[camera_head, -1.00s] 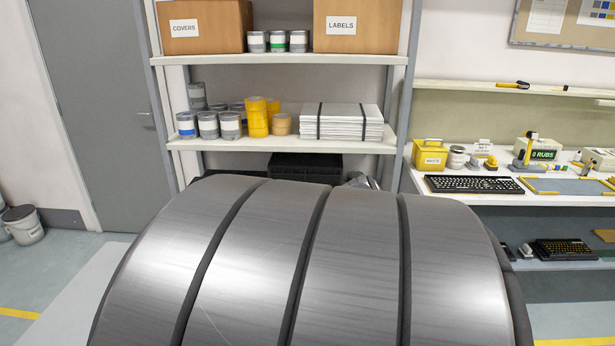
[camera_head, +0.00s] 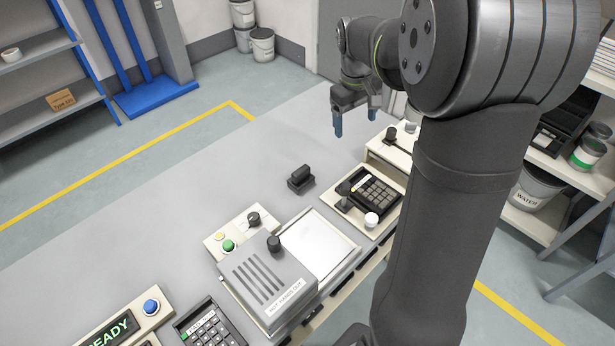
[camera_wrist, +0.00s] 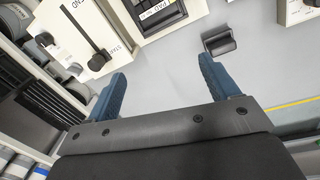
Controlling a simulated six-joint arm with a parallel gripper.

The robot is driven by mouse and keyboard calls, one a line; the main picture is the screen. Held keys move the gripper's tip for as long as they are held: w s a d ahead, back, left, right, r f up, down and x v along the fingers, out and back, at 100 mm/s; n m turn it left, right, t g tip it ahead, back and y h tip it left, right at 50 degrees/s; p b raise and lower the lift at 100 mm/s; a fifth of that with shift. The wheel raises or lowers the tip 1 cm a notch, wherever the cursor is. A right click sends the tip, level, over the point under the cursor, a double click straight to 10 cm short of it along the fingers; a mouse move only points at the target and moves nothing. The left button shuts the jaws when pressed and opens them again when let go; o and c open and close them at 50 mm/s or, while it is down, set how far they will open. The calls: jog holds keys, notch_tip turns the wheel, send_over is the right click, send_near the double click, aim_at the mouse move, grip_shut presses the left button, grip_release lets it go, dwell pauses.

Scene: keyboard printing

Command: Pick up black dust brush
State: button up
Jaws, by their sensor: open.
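A small black block-like thing with a raised grip, which looks like the dust brush (camera_head: 300,179), lies on the bare grey bench top left of the keypad unit in the head view. It also shows in the wrist view (camera_wrist: 220,43), at the upper right beyond the right finger. My gripper (camera_head: 355,123) has blue fingers, spread apart with nothing between them. It hangs above the far part of the bench, apart from the brush. In the wrist view both fingers (camera_wrist: 163,70) show, with bare grey surface between their tips.
A cream keypad unit (camera_head: 373,188) with knobs stands right of the brush. A grey press with a vented cover (camera_head: 262,283) and a white plate (camera_head: 317,247) stands nearer. A READY display (camera_head: 110,333) is at the lower left. Grey bench around the brush is clear.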

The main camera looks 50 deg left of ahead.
jog(key=s+a+f+n+g, duration=0.1)
jog(key=s+a+n, duration=0.2)
jog(key=s+a, duration=0.65)
send_near(301, 170)
notch_tip(301, 170, down, 5)
jog(key=shift+a+f, duration=0.15)
jog(key=shift+a, duration=0.05)
jog(key=f, duration=0.5)
jog(key=shift+d, duration=0.3)
jog(key=c, duration=1.2)
jog(key=shift+o, duration=0.2)
